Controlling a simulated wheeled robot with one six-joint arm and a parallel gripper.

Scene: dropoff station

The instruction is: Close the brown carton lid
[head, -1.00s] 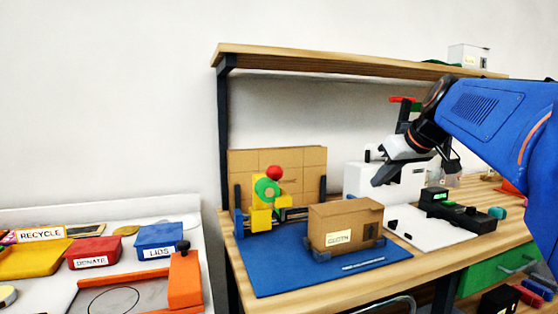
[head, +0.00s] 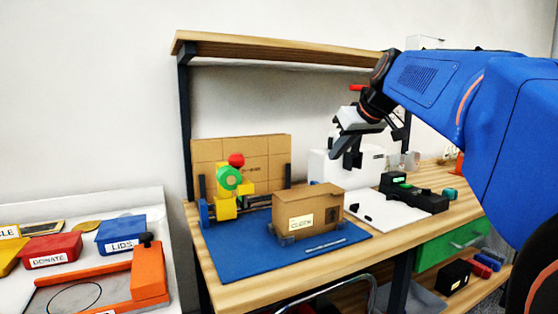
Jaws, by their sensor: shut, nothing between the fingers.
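The brown carton (head: 307,214) stands upright on the blue mat (head: 222,253) on the wooden bench, with a pale label on its front. Its top looks flat and closed from this angle, though I cannot see whether a flap is fully down. My gripper (head: 344,158) is shut and empty. It hangs in the air above and to the right of the carton, apart from it, in front of the white machine.
A yellow, green and red device (head: 230,185) stands left of the carton. A black unit (head: 413,193) sits on the white board at right. A wooden shelf (head: 285,48) spans above. Red (head: 50,250) and blue bins (head: 121,234) stand on the left table.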

